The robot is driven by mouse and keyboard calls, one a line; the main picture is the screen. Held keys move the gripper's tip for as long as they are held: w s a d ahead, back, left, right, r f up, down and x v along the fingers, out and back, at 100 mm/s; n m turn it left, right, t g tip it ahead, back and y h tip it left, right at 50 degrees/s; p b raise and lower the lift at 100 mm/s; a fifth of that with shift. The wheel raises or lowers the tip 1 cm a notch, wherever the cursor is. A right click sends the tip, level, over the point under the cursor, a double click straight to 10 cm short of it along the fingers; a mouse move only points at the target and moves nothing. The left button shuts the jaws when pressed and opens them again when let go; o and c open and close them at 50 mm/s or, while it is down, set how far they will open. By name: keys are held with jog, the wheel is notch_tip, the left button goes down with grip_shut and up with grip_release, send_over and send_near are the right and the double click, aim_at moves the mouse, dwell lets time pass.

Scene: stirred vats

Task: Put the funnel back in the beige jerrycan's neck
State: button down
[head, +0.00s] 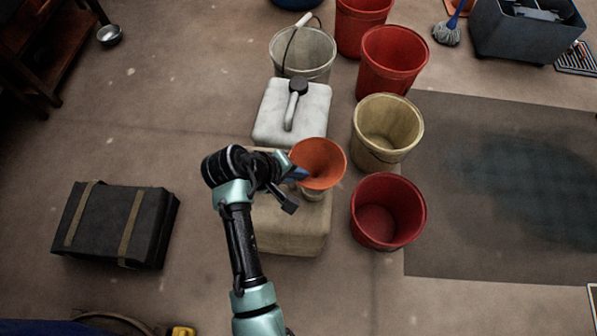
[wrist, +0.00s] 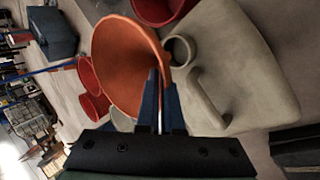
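The orange funnel (head: 318,158) is tilted with its wide mouth up, in front of and above the beige jerrycan's neck (head: 313,195) in the head view. The beige jerrycan (head: 292,238) stands on the floor, partly hidden by my arm. My gripper (head: 300,173) has its blue fingers at the funnel's rim. In the wrist view the fingers (wrist: 160,88) are closed on the wall of the funnel (wrist: 125,62). There the jerrycan's neck (wrist: 180,50) shows open and empty, beside the funnel. The funnel's spout is hidden.
A whitish jerrycan (head: 270,132) stands behind. A yellow bucket (head: 370,153) and a red bucket (head: 362,232) stand close on the right. More buckets stand at the back. A dark case (head: 98,230) lies on the left, with clear floor around it.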

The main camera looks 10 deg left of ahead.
jog(key=shift+f+b, duration=1.1)
jog(key=shift+f, duration=1.35)
jog(key=shift+p, duration=0.4)
jog(key=shift+f, duration=0.5)
jog(key=c, duration=1)
grip_release()
jog(key=p+v, duration=0.5)
jog(key=v, duration=0.8)
